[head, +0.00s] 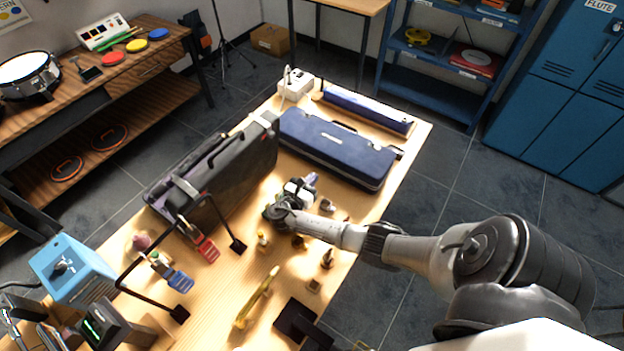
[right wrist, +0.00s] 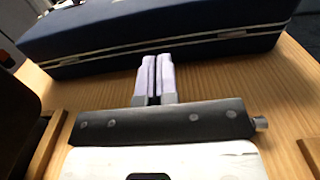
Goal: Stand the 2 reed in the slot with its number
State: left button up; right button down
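My right gripper (head: 312,179) is low over the wooden table (head: 335,262), just in front of the long blue case (head: 335,148). In the right wrist view its two pale fingers (right wrist: 155,80) are almost together, with a narrow dark gap between them. I see no reed between them, but the gap is too thin to judge. I cannot make out the 2 reed or any numbered slot in either view. Several small items stand near my right forearm, including a dark upright piece (head: 327,258), too small to identify. My left gripper does not show.
A black case (head: 222,172) stands on the table's left part. Red (head: 207,249) and blue (head: 180,281) pieces sit before it beside black stands. A brass piece (head: 256,300) and a dark flat object (head: 302,322) lie in front. A light blue box (head: 75,268) stands at left.

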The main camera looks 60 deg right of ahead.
jog(key=c, duration=1.8)
grip_release()
jog(key=o, duration=0.5)
jog(key=shift+r, duration=0.2)
notch_tip(320, 180, up, 4)
jog(key=shift+p, duration=1)
jog(key=s+d+r+p, duration=0.1)
jog(key=s+r, duration=0.2)
jog(key=s, duration=0.2)
jog(key=s+d+r+p, duration=0.1)
jog(key=s+r+p, duration=0.1)
jog(key=s, duration=0.4)
jog(key=shift+s+r+p, duration=0.3)
jog(key=shift+r, duration=0.5)
